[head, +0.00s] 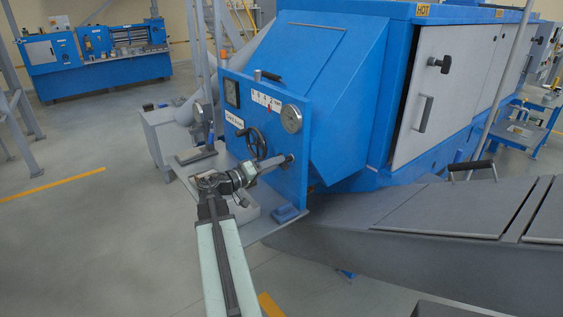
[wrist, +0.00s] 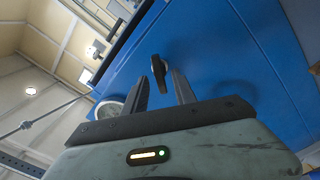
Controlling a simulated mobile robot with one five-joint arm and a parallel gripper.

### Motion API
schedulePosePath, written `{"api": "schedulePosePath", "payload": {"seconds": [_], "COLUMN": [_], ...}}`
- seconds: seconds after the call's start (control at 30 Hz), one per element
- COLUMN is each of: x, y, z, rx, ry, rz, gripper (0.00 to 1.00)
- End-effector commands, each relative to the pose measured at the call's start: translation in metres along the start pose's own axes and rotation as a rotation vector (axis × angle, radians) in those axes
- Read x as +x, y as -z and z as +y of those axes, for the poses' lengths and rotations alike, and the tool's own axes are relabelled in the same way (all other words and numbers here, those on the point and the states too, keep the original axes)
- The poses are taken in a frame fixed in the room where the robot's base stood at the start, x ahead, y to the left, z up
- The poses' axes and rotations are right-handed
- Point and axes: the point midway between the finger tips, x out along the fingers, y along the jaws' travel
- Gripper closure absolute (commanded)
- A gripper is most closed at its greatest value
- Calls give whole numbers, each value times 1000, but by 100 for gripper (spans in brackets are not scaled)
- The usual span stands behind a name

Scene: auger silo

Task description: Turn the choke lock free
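A small dark lever-like knob (wrist: 159,72), which I take to be the choke lock, sticks out from the blue panel (wrist: 205,65) in the wrist view. My gripper (wrist: 161,78) is open, with one finger on each side of the knob's lower end. I cannot tell whether either finger touches it. In the head view my gripper (head: 284,161) reaches the lower right of the blue control panel (head: 289,187), below a round gauge (head: 291,119). The knob is largely hidden there by my gripper.
A black handwheel (head: 254,143) sits just left of my gripper on the panel. A grey shelf (head: 246,229) lies below, with a blue block (head: 289,214) at its right edge. A grey trough (head: 400,235) stands to the right. The floor on the left is open.

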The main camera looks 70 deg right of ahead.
Motion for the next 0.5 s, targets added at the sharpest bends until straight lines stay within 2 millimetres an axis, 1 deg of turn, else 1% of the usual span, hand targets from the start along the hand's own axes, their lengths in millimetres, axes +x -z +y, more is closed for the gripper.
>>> {"api": "schedulePosePath", "payload": {"seconds": [0.03,0.1,0.2,0.3,0.5], "x": [10,20,30,34,33], "y": [0,1,0,0,0], "z": [0,-1,0,-1,-1], "rx": [0,0,0,0,-1], "ry": [-2,0,0,2,2], "rz": [-3,-1,-2,0,1], "gripper": [67,67,67,67,67]}}
